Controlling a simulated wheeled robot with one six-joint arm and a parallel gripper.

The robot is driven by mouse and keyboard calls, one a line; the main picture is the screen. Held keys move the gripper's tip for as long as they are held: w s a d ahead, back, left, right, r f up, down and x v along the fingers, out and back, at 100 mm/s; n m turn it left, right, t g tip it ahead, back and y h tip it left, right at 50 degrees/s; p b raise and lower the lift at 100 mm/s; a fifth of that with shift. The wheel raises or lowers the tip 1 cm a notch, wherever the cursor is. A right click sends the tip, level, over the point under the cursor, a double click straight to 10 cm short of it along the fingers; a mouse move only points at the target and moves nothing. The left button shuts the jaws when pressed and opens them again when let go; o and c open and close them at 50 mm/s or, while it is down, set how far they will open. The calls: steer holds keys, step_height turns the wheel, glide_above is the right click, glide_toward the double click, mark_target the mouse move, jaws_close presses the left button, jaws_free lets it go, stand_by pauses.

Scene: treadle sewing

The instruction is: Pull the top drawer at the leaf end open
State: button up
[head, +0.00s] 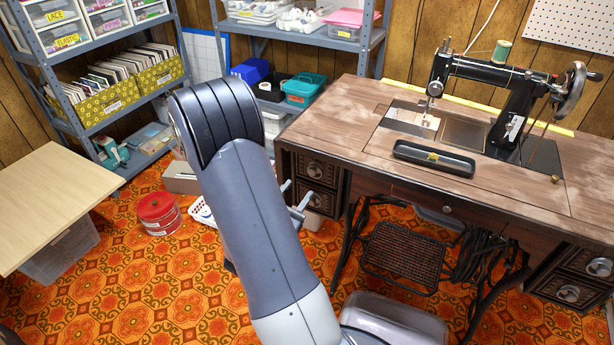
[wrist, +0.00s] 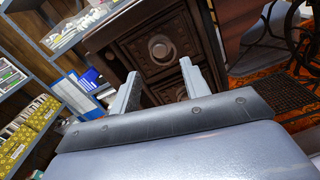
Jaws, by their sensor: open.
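The sewing table (head: 340,118) has a stack of dark carved drawers under its left end. The top drawer (head: 316,170) there has a round knob (wrist: 160,47) and looks shut. A lower drawer (wrist: 172,93) sits beneath it, partly hidden behind my gripper in the wrist view. My gripper (head: 296,199) is open and empty, just in front of these drawers. In the wrist view its two fingers (wrist: 159,68) point at the drawer fronts, with the top drawer's knob beyond and between the tips. I see no contact with the knob.
The black sewing machine (head: 500,95) and a dark tray (head: 433,158) are on the tabletop. More drawers (head: 570,290) are at the right end. A red tin (head: 158,213) stands on the patterned floor. Shelves line the back.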

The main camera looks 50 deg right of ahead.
mark_target(311, 174)
steer(key=x, duration=0.7)
steer(key=shift+b, duration=0.3)
jaws_close()
